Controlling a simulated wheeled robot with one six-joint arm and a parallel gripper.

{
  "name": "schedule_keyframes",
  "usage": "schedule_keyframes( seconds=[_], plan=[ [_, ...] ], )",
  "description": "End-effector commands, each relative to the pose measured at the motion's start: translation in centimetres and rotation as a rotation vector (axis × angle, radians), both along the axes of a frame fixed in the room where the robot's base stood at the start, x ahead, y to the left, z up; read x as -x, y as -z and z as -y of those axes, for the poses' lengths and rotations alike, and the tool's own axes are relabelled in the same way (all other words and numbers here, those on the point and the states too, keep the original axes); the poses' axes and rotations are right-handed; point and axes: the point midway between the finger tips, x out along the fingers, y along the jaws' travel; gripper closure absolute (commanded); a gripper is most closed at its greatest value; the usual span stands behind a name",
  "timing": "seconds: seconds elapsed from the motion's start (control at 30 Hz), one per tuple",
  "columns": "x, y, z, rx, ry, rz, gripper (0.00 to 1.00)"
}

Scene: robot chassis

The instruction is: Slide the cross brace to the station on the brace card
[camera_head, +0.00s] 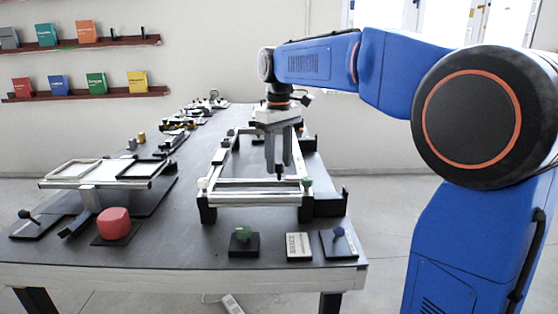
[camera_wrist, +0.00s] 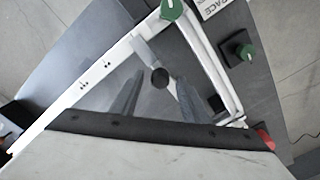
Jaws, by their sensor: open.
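The chassis frame (camera_head: 254,199) stands on the table with two long pale rails. The cross brace (camera_head: 250,184) appears as a pale bar spanning the rails near the frame's front end, with a dark knob standing on it. In the wrist view the round dark knob of the cross brace (camera_wrist: 160,78) shows between my fingers. My gripper (camera_head: 278,166) points down over the brace, its fingers open on either side of the knob; contact cannot be told. The brace card (camera_head: 299,247) lies at the table's front edge; its small text is unreadable. The card is partly cut off in the wrist view (camera_wrist: 212,8).
A green knob (camera_head: 307,183) sits on the frame's front right corner. A green-knobbed block (camera_head: 243,238) and a blue-knobbed block (camera_head: 338,240) flank the card. A red button (camera_head: 114,223) and a raised pale fixture (camera_head: 100,185) stand left. Table surface between is clear.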

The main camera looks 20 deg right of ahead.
Motion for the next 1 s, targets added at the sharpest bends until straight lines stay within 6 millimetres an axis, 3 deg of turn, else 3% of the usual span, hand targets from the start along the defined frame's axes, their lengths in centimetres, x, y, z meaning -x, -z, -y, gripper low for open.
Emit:
schedule_keyframes(
  seconds=[0.3, 0.47, 0.73, 1.0],
  plan=[
    [0.0, 0.2, 0.0, 0.0, 0.0, 0.0, 0.6],
    [0.0, 0.2, 0.0, 0.0, 0.0, 0.0, 0.99],
    [-0.9, 0.1, 0.2, 0.0, 0.001, 0.0, 1.0],
    [-5.5, 0.1, 1.4, 0.0, 0.001, 0.001, 1.0]
  ],
)
